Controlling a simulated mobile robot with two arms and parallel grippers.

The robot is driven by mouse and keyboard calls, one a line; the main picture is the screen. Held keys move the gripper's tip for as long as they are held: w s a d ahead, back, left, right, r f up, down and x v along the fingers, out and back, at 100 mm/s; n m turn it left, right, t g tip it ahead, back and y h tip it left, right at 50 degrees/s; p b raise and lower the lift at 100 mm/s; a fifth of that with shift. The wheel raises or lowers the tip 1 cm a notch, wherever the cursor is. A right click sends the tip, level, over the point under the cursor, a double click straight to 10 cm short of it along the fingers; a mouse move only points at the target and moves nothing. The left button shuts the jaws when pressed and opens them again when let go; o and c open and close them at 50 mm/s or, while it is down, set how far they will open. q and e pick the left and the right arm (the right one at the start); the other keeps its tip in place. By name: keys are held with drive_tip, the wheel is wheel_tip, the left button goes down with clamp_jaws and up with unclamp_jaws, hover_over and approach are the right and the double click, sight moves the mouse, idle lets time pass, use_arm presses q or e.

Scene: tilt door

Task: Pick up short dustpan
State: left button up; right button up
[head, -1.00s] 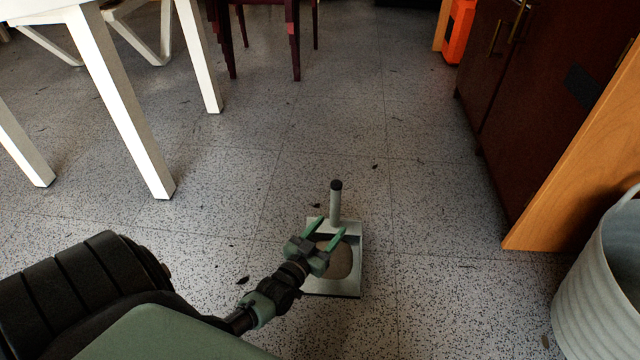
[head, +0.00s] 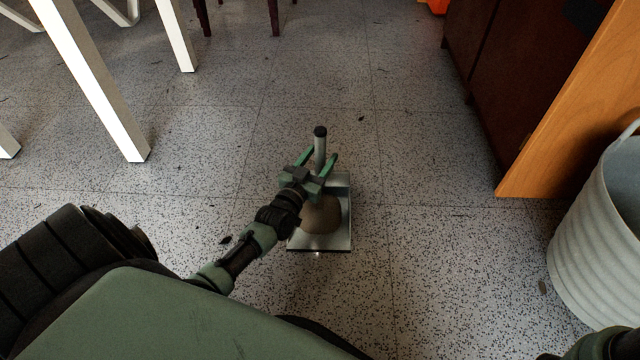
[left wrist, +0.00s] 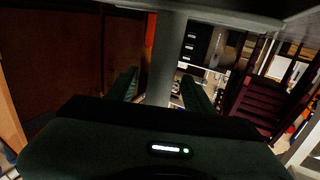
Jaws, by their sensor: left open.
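The short dustpan (head: 344,213) lies on the floor in the head view, a pale metal pan with a grey upright handle (head: 320,139) with a dark cap. A brown mound (head: 321,216) sits in the pan. My left gripper (head: 320,156) is open at the handle, with one green finger on each side of it. In the left wrist view the handle (left wrist: 167,55) stands between the two fingers (left wrist: 163,88). I cannot tell whether either finger touches it. My left wrist hides part of the pan. My right gripper is not in view.
A ribbed grey bucket (head: 598,235) stands at the right, by a wooden panel (head: 560,120) and dark cabinet (head: 510,80). White table legs (head: 100,85) stand at the upper left. The speckled floor (head: 430,150) around the dustpan is mostly clear, with small dark bits.

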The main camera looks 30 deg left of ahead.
use_arm(q)
clamp_jaws()
idle(1.4)
